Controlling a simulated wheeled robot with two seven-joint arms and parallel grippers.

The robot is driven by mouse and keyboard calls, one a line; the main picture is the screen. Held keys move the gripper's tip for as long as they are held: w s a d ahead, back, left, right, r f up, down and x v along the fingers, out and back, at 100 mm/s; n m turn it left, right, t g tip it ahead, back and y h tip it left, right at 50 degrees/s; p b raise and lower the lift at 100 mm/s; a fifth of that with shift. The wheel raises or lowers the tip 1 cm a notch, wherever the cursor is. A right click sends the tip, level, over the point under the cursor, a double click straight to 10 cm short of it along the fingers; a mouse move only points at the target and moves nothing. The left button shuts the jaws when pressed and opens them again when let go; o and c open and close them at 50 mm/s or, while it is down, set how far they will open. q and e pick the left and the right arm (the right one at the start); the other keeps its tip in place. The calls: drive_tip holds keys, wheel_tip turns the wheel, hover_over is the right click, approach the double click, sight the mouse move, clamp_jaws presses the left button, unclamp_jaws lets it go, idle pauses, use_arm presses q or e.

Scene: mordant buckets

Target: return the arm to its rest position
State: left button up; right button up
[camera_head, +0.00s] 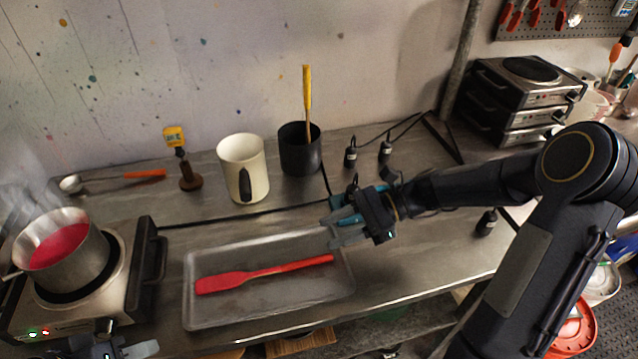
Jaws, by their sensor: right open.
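My right arm (475,192) reaches in from the right, bent at the elbow. Its gripper (334,222) points left and is open, with nothing between the fingers. It hangs over the back right part of a metal tray (205,310). A red spatula (255,273) lies in the tray, apart from the gripper. Part of my left gripper (125,349) shows at the bottom left edge, in front of the hot plate. Most of it is cut off, so its jaws cannot be judged.
A steaming pot (62,250) of red liquid stands on a hot plate (125,290) at left. A cream jug (243,168) and a black pot (299,150) with a yellow-handled tool stand behind the tray. Small black bottles (486,223) and stacked hot plates (520,95) are at right.

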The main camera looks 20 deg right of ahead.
drive_tip(key=s+d+r+n+t+h, duration=0.2)
drive_tip(key=s+n+h, duration=0.3)
drive_tip(key=s+n, duration=0.3)
drive_tip(key=s+d+r+n+t+h, duration=0.2)
drive_tip(key=s+n+h, duration=0.3)
drive_tip(key=s+n, duration=0.3)
drive_tip(key=shift+s+d+r+t+h, duration=0.35)
drive_tip(key=shift+s+d+t, duration=0.2)
drive_tip(key=shift+s+t, duration=0.3)
